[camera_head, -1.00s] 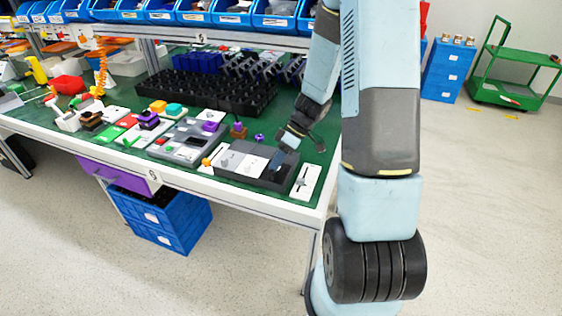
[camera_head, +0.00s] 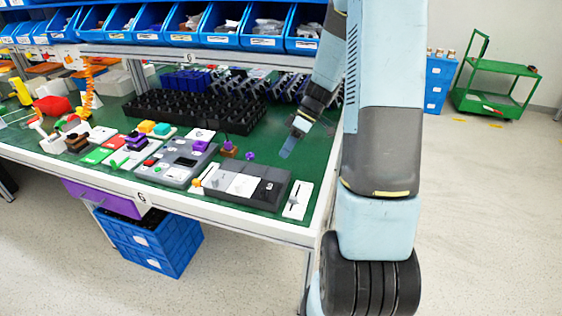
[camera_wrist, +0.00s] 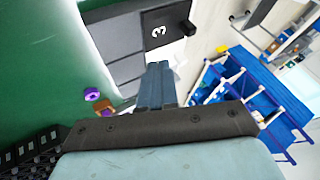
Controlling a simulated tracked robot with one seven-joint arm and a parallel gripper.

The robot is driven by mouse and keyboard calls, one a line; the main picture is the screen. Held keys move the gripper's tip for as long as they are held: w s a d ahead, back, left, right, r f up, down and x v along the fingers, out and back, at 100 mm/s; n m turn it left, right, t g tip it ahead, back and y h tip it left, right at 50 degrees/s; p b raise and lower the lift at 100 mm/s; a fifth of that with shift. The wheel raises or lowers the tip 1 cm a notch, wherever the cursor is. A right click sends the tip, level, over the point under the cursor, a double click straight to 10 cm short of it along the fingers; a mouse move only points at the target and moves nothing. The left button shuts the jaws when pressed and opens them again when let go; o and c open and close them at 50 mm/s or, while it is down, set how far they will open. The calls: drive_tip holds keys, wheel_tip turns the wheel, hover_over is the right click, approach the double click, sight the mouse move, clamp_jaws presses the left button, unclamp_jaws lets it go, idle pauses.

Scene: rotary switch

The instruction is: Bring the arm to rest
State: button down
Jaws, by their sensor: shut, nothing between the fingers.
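My gripper (camera_head: 287,150) hangs over the green bench top, behind the grey switch box (camera_head: 270,191) and apart from it. Its fingers are together and empty. In the wrist view my gripper (camera_wrist: 157,72) shows as closed blue-grey fingers in front of a dark bracket. The grey box with the number 3 (camera_wrist: 128,35) lies beyond the fingertips. My arm stands along the right side of the head view and bends down to the bench. In the head view a narrow white panel with a switch (camera_head: 297,199) sits right of the grey box.
Several blue bins (camera_head: 220,25) line the shelf above the bench. A black tray (camera_head: 195,110) lies behind the panels. A purple knob on a brown block (camera_head: 228,148) stands left of my gripper. Blue crates (camera_head: 150,240) stand below. A green cart (camera_head: 497,85) is at the back right.

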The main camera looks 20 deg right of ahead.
drive_tip(key=shift+d+r, duration=0.25)
drive_tip(key=shift+r, duration=0.25)
drive_tip(key=s+a+r+m+t+h, duration=0.3)
drive_tip(key=s+r+m, duration=0.2)
drive_tip(key=s+r, duration=0.6)
drive_tip(key=s+a+r+m+t+h, duration=0.4)
drive_tip(key=s+r+m, duration=0.2)
drive_tip(key=s+r, duration=0.5)
drive_tip(key=shift+r, duration=0.6)
